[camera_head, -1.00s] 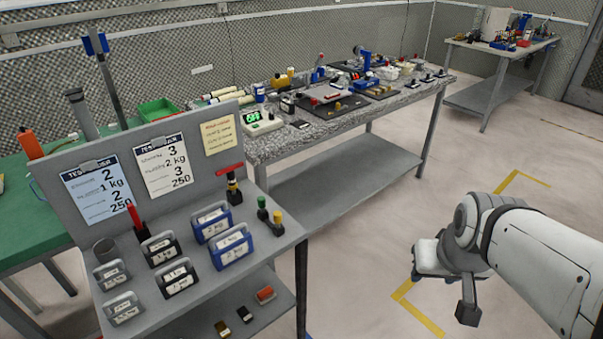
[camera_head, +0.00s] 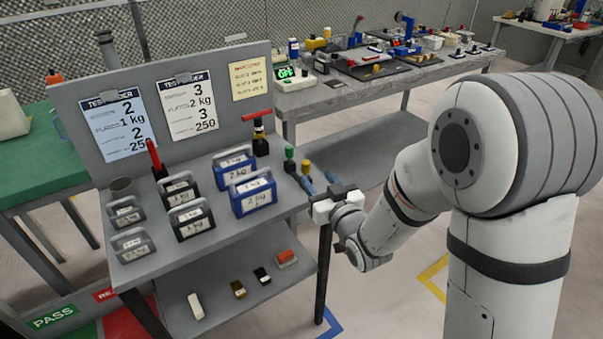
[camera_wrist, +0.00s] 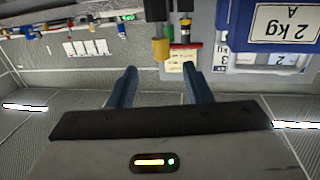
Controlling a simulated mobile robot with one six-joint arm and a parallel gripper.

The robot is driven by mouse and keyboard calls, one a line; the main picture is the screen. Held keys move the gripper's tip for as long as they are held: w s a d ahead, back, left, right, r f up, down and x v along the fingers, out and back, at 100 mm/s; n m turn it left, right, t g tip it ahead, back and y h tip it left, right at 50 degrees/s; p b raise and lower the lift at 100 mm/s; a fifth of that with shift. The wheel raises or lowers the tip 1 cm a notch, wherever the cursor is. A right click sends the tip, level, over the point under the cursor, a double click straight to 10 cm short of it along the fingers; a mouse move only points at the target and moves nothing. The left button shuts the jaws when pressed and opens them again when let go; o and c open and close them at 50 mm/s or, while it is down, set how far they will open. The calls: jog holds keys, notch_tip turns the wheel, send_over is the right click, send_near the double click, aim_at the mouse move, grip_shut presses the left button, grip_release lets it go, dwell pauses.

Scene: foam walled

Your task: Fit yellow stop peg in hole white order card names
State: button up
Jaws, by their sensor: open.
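The yellow stop peg (camera_head: 305,167) stands upright beside a green-topped peg (camera_head: 289,153) at the right edge of the grey bench (camera_head: 155,250). My gripper (camera_head: 317,182) is open and empty just right of the yellow peg, blue fingers toward it. In the wrist view the picture is upside down; the yellow peg (camera_wrist: 160,48) shows beyond the gap between my fingertips (camera_wrist: 158,75), apart from them. The white order card (camera_head: 192,106) hangs on the bench's back panel and reads 3, 2 kg, 3, 250. I cannot make out the peg holes.
A blue card (camera_head: 118,125) reading 2, 1 kg, 2, 250 hangs beside the white one. Blue weights (camera_head: 254,195), black weights (camera_head: 190,220) and grey weights (camera_head: 133,245) stand on the bench. A red T-handled tool (camera_head: 258,135) stands behind the pegs. Small blocks lie on the lower shelf.

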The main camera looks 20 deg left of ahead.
aim_at(308, 168)
jog(key=shift+w+a, duration=0.15)
jog(key=shift+a, duration=0.25)
jog(key=p+x, duration=0.1)
jog(key=x, duration=0.6)
jog(key=shift+d, duration=0.1)
jog(key=shift+c, duration=0.2)
grip_shut()
